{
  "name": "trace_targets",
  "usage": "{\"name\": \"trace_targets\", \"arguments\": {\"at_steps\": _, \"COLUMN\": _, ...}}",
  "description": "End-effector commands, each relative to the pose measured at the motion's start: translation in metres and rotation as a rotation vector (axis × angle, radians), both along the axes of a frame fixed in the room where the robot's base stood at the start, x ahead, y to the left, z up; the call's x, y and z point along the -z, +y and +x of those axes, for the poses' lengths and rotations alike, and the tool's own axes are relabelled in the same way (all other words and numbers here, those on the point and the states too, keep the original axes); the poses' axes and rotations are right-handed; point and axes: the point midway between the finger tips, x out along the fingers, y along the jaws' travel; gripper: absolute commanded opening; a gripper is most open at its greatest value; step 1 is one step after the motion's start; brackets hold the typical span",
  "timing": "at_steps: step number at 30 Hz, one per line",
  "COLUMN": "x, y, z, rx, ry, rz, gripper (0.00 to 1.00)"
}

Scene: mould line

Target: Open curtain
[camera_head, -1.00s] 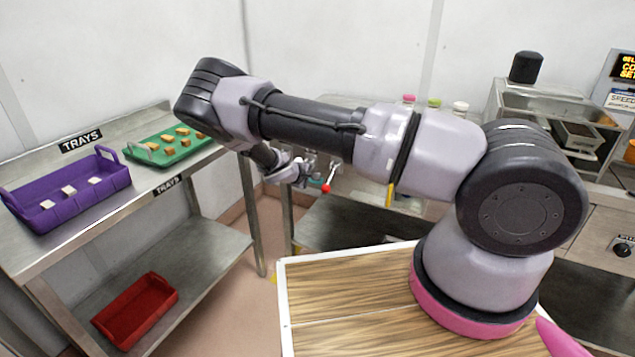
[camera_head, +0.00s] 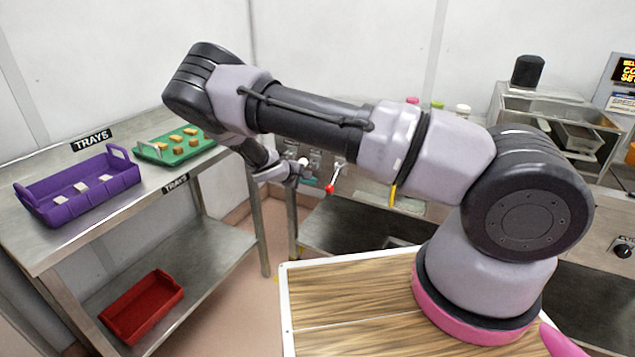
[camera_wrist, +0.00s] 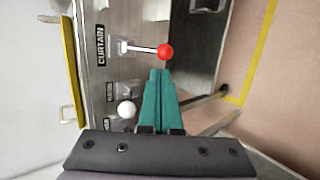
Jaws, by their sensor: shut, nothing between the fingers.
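The curtain lever shows in the wrist view as a metal rod ending in a red ball (camera_wrist: 165,51), beside a black label reading CURTAIN (camera_wrist: 101,46). In the head view the red ball (camera_head: 330,188) hangs below the front panel, just right of my gripper. My gripper (camera_wrist: 160,76) has teal fingers, shut and empty, with the tips a little short of the red ball; I cannot tell whether they touch it. In the head view my wrist and arm partly hide the panel behind, and the fingers are hard to make out.
A second lever with a white ball (camera_wrist: 126,109) sits close beside my fingers. A steel rack at left holds a purple tray (camera_head: 80,187), a green tray (camera_head: 174,147) and, below, a red tray (camera_head: 142,305). A yellow handle (camera_wrist: 71,70) runs along the panel's far side.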

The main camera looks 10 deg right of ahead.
Motion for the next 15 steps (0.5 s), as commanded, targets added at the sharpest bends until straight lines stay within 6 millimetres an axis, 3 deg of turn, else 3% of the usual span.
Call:
{"name": "trace_targets", "arguments": {"at_steps": 7, "x": -0.016, "y": 0.035, "z": -0.031, "rx": -0.003, "ry": 0.001, "rz": 0.0, "gripper": 0.0}}
{"name": "trace_targets", "arguments": {"at_steps": 15, "x": -0.024, "y": 0.052, "z": -0.047, "rx": 0.0, "ry": 0.001, "rz": -0.001, "gripper": 0.0}}
